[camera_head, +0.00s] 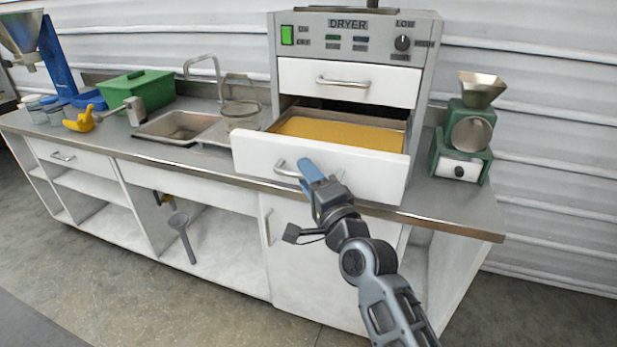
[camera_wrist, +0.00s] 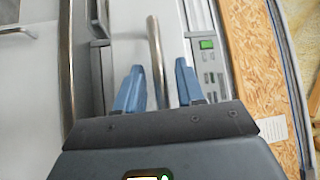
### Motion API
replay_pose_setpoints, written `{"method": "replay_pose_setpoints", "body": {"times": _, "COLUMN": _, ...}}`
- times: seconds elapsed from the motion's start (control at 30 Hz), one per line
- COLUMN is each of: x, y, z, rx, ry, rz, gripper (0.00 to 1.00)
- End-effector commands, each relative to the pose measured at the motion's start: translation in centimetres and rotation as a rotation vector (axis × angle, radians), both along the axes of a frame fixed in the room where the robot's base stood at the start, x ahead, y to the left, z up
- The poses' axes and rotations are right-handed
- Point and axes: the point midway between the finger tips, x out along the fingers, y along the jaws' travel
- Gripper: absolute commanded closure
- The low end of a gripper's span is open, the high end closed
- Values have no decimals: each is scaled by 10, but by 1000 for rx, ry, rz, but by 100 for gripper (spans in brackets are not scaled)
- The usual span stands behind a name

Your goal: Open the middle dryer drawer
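The grey dryer (camera_head: 437,60) stands on the counter. Its upper white drawer (camera_head: 350,94) is shut. The drawer below it (camera_head: 375,175) is pulled well out, and a yellow-orange fill (camera_head: 340,131) shows inside. Any drawer lower down is hidden behind its front. My gripper (camera_head: 312,171) is at this open drawer's bar handle (camera_head: 284,170) and covers part of it. In the wrist view, my gripper's blue fingers (camera_wrist: 158,92) are apart, with a metal bar handle (camera_wrist: 156,55) between them and gaps visible beside it. Whether a finger touches the bar is unclear.
A green mill (camera_head: 461,148) stands right of the dryer. A sink (camera_head: 178,126), a green bin (camera_head: 150,89) and a yellow scoop (camera_head: 78,121) are to the left. The counter's front edge (camera_head: 445,225) runs beneath the drawer. The floor (camera_head: 190,300) in front is clear.

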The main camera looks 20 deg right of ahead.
Motion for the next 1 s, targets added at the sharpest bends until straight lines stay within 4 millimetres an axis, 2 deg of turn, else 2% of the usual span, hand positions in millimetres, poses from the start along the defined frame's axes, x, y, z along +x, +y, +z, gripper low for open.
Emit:
{"method": "replay_pose_setpoints", "body": {"times": 0.5, "x": -67, "y": -12, "z": -11, "rx": 0, "ry": 2, "rz": -1, "gripper": 62}}
{"method": "replay_pose_setpoints", "body": {"times": 0.67, "x": -74, "y": -13, "z": -11, "rx": 0, "ry": 1, "rz": -1, "gripper": 62}}
{"method": "replay_pose_setpoints", "body": {"times": 1.0, "x": -74, "y": -13, "z": -11, "rx": 0, "ry": 1, "rz": 0, "gripper": 62}}
